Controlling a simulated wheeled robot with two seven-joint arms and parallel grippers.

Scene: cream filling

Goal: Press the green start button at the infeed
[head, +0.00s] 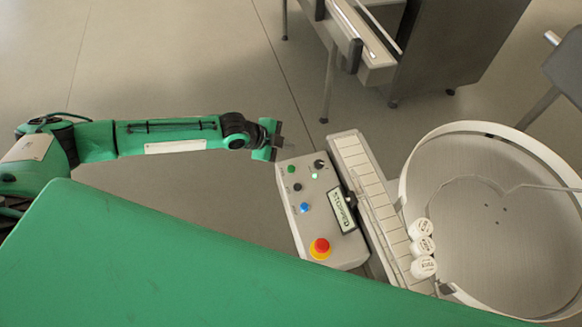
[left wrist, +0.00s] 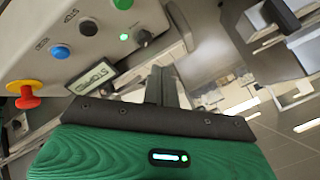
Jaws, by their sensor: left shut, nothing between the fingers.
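The control box (head: 335,215) stands at the infeed. Its green button (head: 291,169) is near the upper left corner of the panel and shows at the top edge of the left wrist view (left wrist: 122,3). A small lit green lamp (head: 314,176) sits beside it. The display (head: 342,209) reads STOPPED. My left gripper (head: 277,140) is just off the box's upper left corner, near the green button and apart from it. Its fingers (left wrist: 162,85) are shut and empty. My right gripper is not in view.
The panel also has a black button (head: 297,187), a blue button (head: 304,206), a red emergency stop (head: 320,246) and a black knob (head: 319,164). A slatted conveyor (head: 362,180) runs alongside, with several white tubs (head: 422,246) beside a large round bowl (head: 480,220).

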